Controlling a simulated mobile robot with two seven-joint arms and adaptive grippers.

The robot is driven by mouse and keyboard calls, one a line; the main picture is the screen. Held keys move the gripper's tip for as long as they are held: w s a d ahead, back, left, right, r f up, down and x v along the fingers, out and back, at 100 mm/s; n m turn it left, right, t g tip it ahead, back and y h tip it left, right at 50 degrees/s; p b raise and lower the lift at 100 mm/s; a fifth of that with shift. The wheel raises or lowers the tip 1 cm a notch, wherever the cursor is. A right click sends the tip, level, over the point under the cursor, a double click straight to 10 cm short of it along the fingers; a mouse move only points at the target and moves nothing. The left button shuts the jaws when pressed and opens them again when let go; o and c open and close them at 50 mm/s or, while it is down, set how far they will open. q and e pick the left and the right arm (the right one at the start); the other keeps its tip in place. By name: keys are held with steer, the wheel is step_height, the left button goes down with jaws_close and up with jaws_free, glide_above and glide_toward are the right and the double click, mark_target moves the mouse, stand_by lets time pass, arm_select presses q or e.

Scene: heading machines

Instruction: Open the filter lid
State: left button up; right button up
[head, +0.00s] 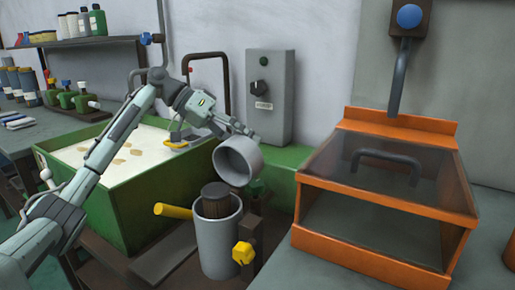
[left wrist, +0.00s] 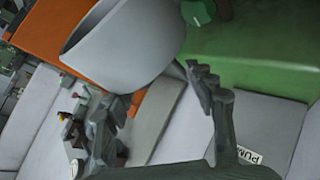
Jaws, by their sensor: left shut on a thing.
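The filter lid (head: 238,160) is a grey cup-shaped cylinder, tilted and raised above the filter housing (head: 217,245). My left gripper (head: 242,130) is shut on the lid at its upper end. In the left wrist view the lid (left wrist: 120,40) lies just beyond my gripper's fingers (left wrist: 155,84); the exact contact is hard to see. The grey housing stands upright with its top uncovered, and a dark brown filter (head: 215,192) sticks up from it. My right gripper is in neither view.
A green tank (head: 130,215) of pale liquid stands left of the housing. A yellow handle (head: 173,211) and a yellow knob (head: 243,252) flank the housing. An orange box with a clear cover (head: 385,240) stands to the right. A grey control box (head: 270,95) hangs behind.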

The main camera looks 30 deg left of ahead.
arm_select(q)
steer(key=v, duration=0.8)
steer(key=shift+a, duration=0.45)
steer(key=shift+w+d, duration=0.15)
